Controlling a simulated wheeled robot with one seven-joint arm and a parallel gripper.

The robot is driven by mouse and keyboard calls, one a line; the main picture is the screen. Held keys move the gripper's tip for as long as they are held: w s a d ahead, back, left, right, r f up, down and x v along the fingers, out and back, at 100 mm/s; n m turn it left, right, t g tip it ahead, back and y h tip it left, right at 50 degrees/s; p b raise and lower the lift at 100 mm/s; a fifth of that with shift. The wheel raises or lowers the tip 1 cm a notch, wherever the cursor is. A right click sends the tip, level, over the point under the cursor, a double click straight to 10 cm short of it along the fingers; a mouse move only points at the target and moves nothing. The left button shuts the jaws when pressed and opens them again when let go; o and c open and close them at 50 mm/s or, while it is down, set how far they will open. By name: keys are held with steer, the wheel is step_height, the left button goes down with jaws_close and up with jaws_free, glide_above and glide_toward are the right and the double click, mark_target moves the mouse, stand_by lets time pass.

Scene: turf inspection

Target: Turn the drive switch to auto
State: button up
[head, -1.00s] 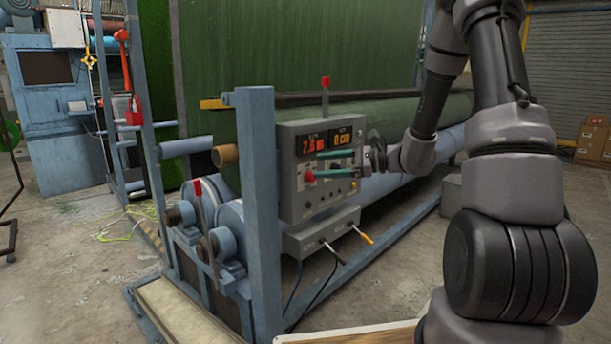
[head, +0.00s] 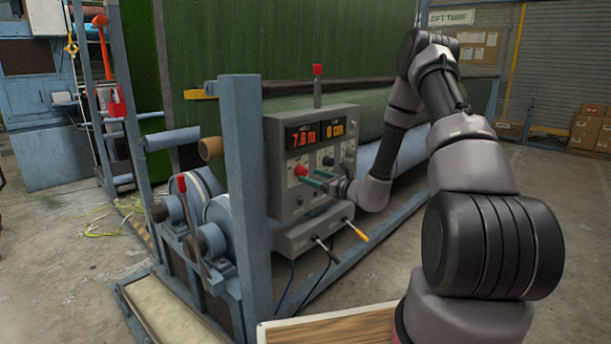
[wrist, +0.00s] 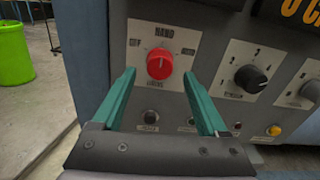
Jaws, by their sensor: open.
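The drive switch is a red round knob (wrist: 160,64) on a white plate in the wrist view. The plate reads HAND at the top, with OFF at upper left and a label at upper right that looks like AUTO. The knob's pale mark looks roughly upright, towards HAND. The red knob also shows in the head view (head: 300,170) on the grey control panel (head: 285,205). My gripper (wrist: 158,76) is open, its green fingers on either side of the knob's lower part, with gaps visible. Whether the tips reach the knob's depth is unclear.
Small buttons and a yellow lamp (wrist: 274,131) lie below. In the head view, two levers (head: 355,229) stick out below the panel, and a blue post (head: 246,190) stands left.

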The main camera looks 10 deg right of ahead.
mark_target(305, 174)
steer(key=shift+x, duration=1.75)
jaws_close()
steer(key=shift+m, duration=0.3)
steer(key=m, duration=0.5)
steer(key=shift+s, duration=0.1)
steer(key=m, duration=0.6)
steer(key=shift+m, duration=0.3)
